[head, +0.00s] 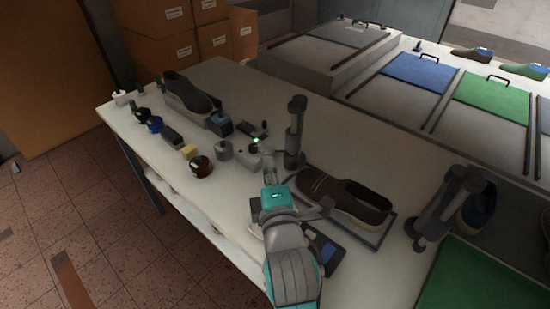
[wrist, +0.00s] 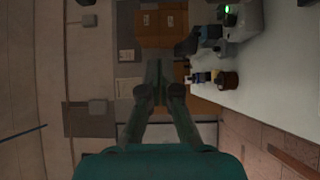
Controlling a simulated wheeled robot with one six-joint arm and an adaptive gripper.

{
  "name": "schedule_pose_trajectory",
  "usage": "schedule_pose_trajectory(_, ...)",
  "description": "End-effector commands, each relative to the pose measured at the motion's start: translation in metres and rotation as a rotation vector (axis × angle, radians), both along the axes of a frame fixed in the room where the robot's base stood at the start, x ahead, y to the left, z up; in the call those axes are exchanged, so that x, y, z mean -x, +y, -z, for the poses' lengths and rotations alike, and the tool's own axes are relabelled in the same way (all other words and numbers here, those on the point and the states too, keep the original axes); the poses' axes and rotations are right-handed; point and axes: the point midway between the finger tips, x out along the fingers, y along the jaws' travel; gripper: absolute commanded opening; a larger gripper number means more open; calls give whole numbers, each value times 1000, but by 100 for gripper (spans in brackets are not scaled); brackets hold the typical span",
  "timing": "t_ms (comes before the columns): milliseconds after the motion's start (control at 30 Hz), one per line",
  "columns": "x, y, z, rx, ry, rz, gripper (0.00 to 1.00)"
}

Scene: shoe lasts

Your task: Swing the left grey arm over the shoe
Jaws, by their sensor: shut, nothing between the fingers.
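A brown shoe (head: 350,198) lies on a dark-edged plate on the white table. The left grey arm (head: 295,130) stands upright just left of the shoe's toe end, folded up and not over the shoe. A second grey arm (head: 448,205) stands at the right of the shoe, tilted. My gripper (head: 269,168) is shut and empty, above the table to the left of the shoe and in front of the left grey arm's base. Its fingers also show in the wrist view (wrist: 159,90), with neither the shoe nor the grey arms recognisable there.
A small grey device with a green light (head: 256,141) stands near my gripper. Jars and blocks (head: 189,152) line the table's left edge, beside a dark shoe (head: 190,95). A green mat (head: 480,275) lies at the lower right. Boxes (head: 210,35) stand behind.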

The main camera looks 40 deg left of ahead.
Motion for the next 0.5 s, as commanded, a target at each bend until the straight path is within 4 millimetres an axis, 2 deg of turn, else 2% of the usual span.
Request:
schedule_pose_trajectory(433, -58, 60, -1, -1, 2, 0, 0)
schedule_pose_trajectory(467, -61, 62, -1, -1, 2, 1, 0)
schedule_pose_trajectory(500, -64, 51, 0, 0, 1, 4, 0)
